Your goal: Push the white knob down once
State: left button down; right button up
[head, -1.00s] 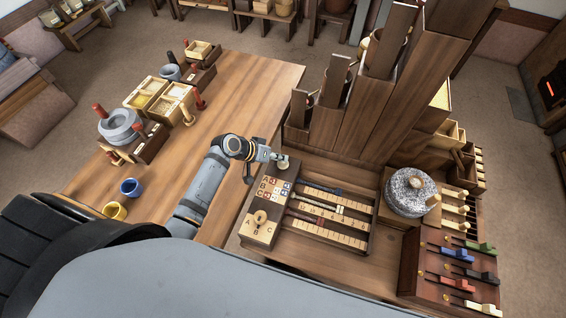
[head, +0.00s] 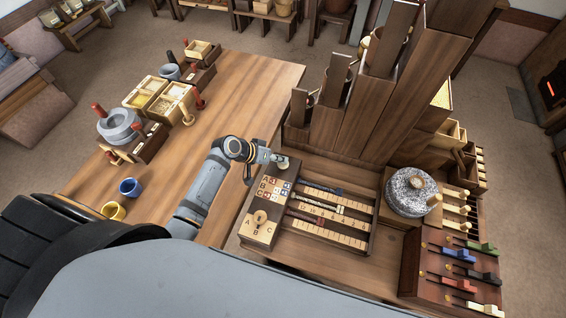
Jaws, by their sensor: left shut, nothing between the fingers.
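The white knob (head: 283,162) is a small pale round cap at the far end of the dark wooden panel (head: 262,232). The panel also bears lettered tiles and a round wooden dial. My left gripper (head: 277,158) is shut and empty, with its tips at the knob. It partly hides the knob, and I cannot tell for sure whether the tips touch it or how far down the knob is. My right gripper does not show.
Beside the panel are slotted scales with sliders (head: 325,213). Tall wooden chutes (head: 345,125) rise behind. A stone quern (head: 410,192) and coloured levers (head: 462,270) stand to the right. The middle of the left table (head: 235,100) is clear.

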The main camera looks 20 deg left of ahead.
aim_at(281, 164)
pick_arm(q)
jog(key=shift+f+b, duration=0.45)
jog(key=shift+f, duration=0.2)
dwell(0.3)
jog(key=shift+r+p, duration=1.25)
jog(key=shift+r, duration=0.1)
jog(key=shift+r+p, duration=0.3)
jog(key=shift+p, duration=0.05)
notch_tip(281, 164, up, 4)
jog(key=p, duration=0.4)
jog(key=shift+r, duration=0.1)
jog(key=shift+r, duration=0.1)
